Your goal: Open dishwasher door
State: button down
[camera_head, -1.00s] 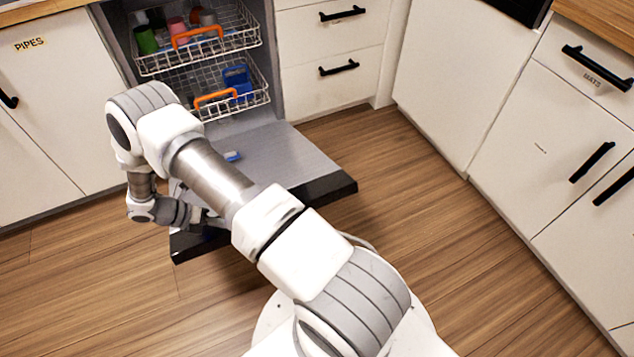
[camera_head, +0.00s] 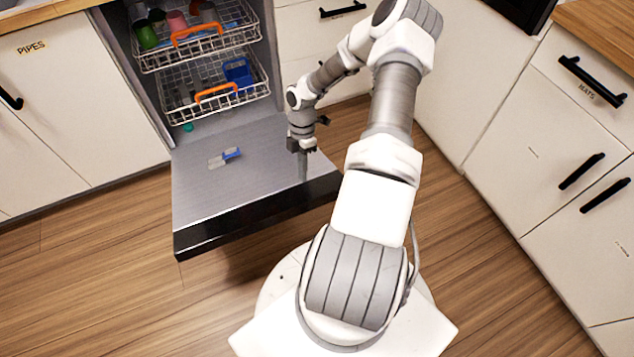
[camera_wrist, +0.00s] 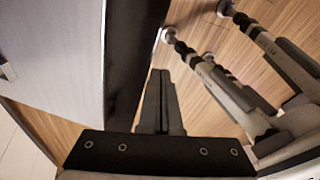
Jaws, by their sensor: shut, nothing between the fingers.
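The dishwasher door (camera_head: 250,178) is folded down and lies about level over the floor, its grey inner face up and its dark front edge (camera_head: 228,225) toward me. In the wrist view the door's grey inner face (camera_wrist: 50,50) fills the left and its dark edge (camera_wrist: 128,60) runs down the middle. My gripper (camera_head: 303,172) is over the right part of the door. In the wrist view its fingers (camera_wrist: 160,75) are together with nothing between them. I cannot tell whether it touches the door.
The dishwasher holds an upper rack (camera_head: 195,35) with cups and a lower rack (camera_head: 215,90) with a blue item, both with orange handles. A blue and grey item (camera_head: 226,157) lies on the door. Cabinets stand left and right; wooden floor (camera_head: 120,290) is clear in front.

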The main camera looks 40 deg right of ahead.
jog(key=d+r+m+t+p, duration=0.1)
jog(key=d+r+m+t, duration=0.15)
jog(key=d, duration=0.25)
jog(key=y+b, duration=0.1)
jog(key=b, duration=0.3)
send_near(313, 199)
jog(key=shift+n, duration=0.25)
jog(key=x, duration=0.5)
jog(key=shift+w+a+f, duration=0.25)
jog(key=shift+w+f, duration=0.05)
jog(key=shift+f, duration=0.05)
jog(key=shift+s+f, duration=0.2)
jog(key=shift+f, duration=0.2)
